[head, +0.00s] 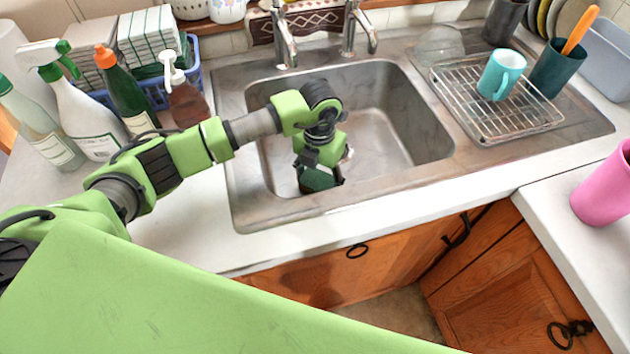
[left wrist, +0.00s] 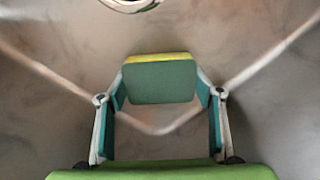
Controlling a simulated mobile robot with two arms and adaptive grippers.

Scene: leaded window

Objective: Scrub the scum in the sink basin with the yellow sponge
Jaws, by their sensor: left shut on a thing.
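The steel sink basin (head: 385,140) is in the middle of the head view. Its floor has dull brownish smears; I cannot tell which of them are scum. My left gripper (head: 320,180) points down into the front left part of the basin. In the left wrist view the left gripper (left wrist: 160,90) is shut on the yellow sponge (left wrist: 160,82). The sponge shows a green face and a thin yellow edge between the two fingers. I cannot tell whether the sponge touches the basin floor. My right gripper is not in view.
Two taps (head: 285,40) stand behind the basin. Bottles (head: 125,90) and a blue basket (head: 155,90) stand at the left. A wire rack (head: 470,115) with a teal mug (head: 501,75) is at the right. A pink cup (head: 603,190) stands on the right counter. The basin's right part is clear.

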